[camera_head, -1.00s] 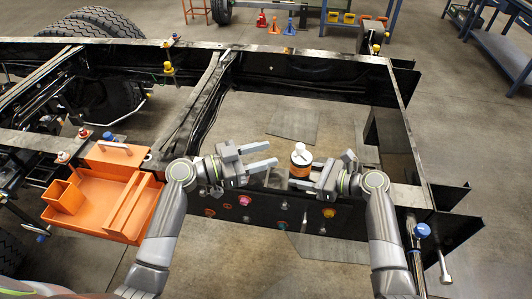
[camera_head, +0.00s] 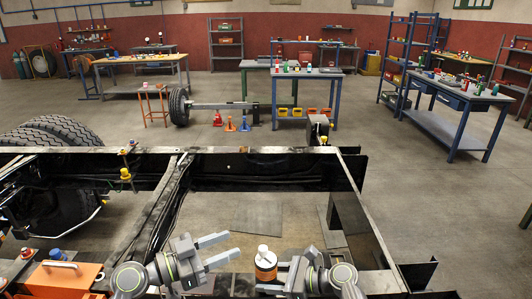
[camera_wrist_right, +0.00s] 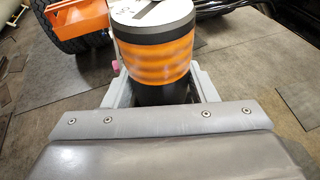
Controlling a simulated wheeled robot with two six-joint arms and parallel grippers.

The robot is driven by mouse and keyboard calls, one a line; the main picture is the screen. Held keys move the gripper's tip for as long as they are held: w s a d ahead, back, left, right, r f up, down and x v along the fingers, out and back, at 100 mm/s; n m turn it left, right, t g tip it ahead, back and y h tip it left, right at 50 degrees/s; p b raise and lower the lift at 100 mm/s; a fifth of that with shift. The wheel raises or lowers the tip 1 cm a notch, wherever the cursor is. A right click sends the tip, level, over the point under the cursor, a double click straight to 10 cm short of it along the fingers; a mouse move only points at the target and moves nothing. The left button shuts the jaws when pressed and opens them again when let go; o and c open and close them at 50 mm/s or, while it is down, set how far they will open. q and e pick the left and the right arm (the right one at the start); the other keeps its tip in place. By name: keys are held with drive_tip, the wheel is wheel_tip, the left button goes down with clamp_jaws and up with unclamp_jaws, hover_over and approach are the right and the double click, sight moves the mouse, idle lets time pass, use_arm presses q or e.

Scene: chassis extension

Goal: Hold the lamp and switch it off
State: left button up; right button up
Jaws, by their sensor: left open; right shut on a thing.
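The lamp (camera_head: 265,264) is a short cylinder with a white top, a dark rim, an orange band and a black lower part. It stands upright between my two grippers in the head view. My right gripper (camera_head: 270,280) is shut on it from the right. In the right wrist view the lamp (camera_wrist_right: 158,50) sits between the fingers, which close around its black lower part; its top is cut off by the picture edge. The orange band looks bright, but I cannot tell whether it is lit. My left gripper (camera_head: 232,246) is open and empty, left of the lamp, fingers pointing toward it.
The black chassis frame (camera_head: 265,165) surrounds the grippers. Workbenches (camera_head: 292,73) and a blue-framed bench (camera_head: 455,92) stand farther back.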

drive_tip(key=o, duration=0.8)
drive_tip(key=shift+o, duration=0.2)
